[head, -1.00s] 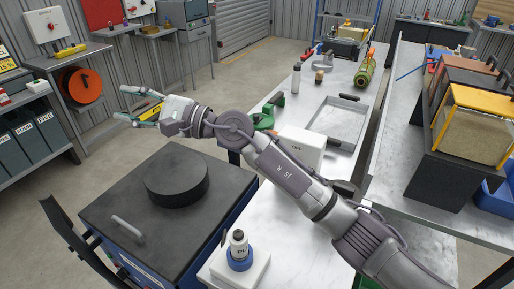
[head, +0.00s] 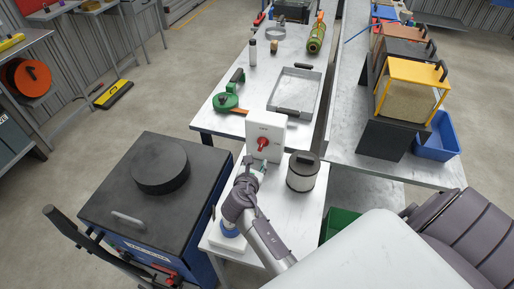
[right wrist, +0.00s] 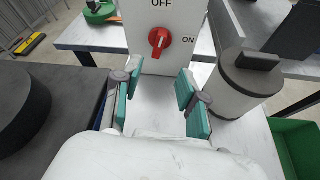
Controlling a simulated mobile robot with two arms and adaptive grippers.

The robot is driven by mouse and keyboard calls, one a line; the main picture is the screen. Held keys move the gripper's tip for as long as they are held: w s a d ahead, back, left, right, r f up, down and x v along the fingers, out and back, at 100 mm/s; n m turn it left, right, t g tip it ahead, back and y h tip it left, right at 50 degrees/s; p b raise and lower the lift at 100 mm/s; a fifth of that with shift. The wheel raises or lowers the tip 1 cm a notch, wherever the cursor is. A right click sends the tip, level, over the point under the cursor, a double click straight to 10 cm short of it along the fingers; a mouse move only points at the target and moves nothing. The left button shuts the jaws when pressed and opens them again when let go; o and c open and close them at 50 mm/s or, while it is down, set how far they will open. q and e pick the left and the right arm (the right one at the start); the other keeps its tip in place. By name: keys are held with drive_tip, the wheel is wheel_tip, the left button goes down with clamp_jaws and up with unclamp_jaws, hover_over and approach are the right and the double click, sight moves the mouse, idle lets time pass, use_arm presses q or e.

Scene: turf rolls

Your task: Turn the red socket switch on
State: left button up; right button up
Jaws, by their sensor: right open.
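The red socket switch is a red rotary knob (head: 262,144) on the front of a white box (head: 279,133) on the bench. In the right wrist view the knob (right wrist: 160,40) sits below the word OFF and left of the word ON. Its grip bar stands near upright, slightly tilted. My right gripper (head: 255,167) is in front of the box, apart from the knob. In the right wrist view its teal fingers (right wrist: 158,86) are spread with nothing between them, below the knob in the picture. My left gripper is not in view.
A white canister with a dark lid (head: 303,172) stands close right of the box. A dark cart (head: 110,205) with a black disc (head: 160,166) is on the left. A green tape reel (head: 226,102) and a metal tray (head: 318,85) lie behind the box.

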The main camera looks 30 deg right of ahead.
sight(261, 147)
drive_tip(key=b+x, duration=0.6)
drive_tip(key=x, duration=0.4)
drive_tip(key=shift+f+b, duration=0.15)
drive_tip(key=shift+b, duration=0.15)
drive_tip(key=shift+w+d+b, duration=0.3)
drive_tip(key=shift+w+d, duration=0.1)
drive_tip(key=shift+w, duration=0.05)
drive_tip(key=shift+c, duration=0.4)
clamp_jaws()
